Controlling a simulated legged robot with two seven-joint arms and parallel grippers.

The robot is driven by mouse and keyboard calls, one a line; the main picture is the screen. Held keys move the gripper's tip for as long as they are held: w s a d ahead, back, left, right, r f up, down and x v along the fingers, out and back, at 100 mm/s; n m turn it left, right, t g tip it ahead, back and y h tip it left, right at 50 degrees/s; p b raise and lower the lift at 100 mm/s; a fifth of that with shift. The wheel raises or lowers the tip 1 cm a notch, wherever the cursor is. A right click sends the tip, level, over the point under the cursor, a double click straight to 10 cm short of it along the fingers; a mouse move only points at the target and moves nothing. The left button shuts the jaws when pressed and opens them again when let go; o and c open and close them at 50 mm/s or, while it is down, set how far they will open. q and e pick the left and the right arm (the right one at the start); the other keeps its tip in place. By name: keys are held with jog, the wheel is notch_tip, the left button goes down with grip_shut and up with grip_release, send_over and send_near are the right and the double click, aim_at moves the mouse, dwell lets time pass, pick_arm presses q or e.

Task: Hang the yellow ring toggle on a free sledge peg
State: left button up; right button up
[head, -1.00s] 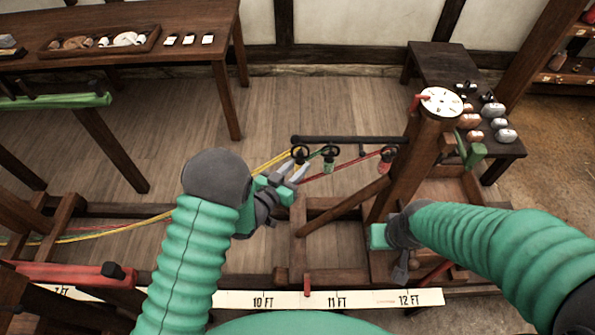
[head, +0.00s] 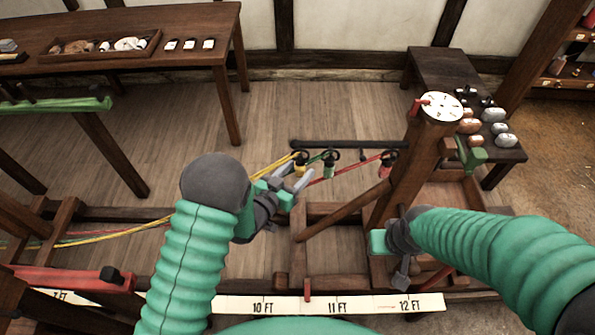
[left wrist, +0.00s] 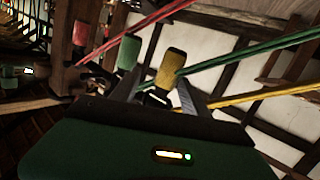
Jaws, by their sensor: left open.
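The yellow toggle (head: 300,170) is at the end of the yellow rope, below a dark ring at the left end of the dark bar. In the left wrist view the yellow toggle (left wrist: 170,68) shows beyond and between the fingertips. My left gripper (head: 295,175) is open, its fingers close to the yellow toggle. I cannot tell whether they touch it. A green toggle (head: 330,168) and a red toggle (head: 387,165) are farther right along the bar. My right gripper (head: 401,275) points down near the post; its jaw state is unclear. The ring's contact with a peg is unclear.
A dark bar (head: 350,144) runs left from a thick wooden post (head: 415,165) with a white dial (head: 441,107) on top. A wooden brace slants below it. A measuring strip (head: 335,304) lies along the front. A bench with weights stands at the right.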

pick_arm(q)
jog(key=shift+v, duration=8.45)
jog(key=w+a+f+n+g+y, duration=0.2)
jog(key=a+g+y, duration=0.2)
jog(key=a+y, duration=0.35)
jog(key=s+a+r+n+g, duration=0.1)
jog(key=s+g, duration=0.2)
jog(key=s, duration=0.3)
jog(key=s+a+r+n+g+y, duration=0.1)
jog(key=s+r+n+g, duration=0.1)
jog(key=s, duration=0.5)
jog(key=shift+a+n+g, duration=0.3)
jog(key=shift+a+g, duration=0.1)
jog(key=shift+g, duration=0.4)
jog(key=shift+y, duration=0.25)
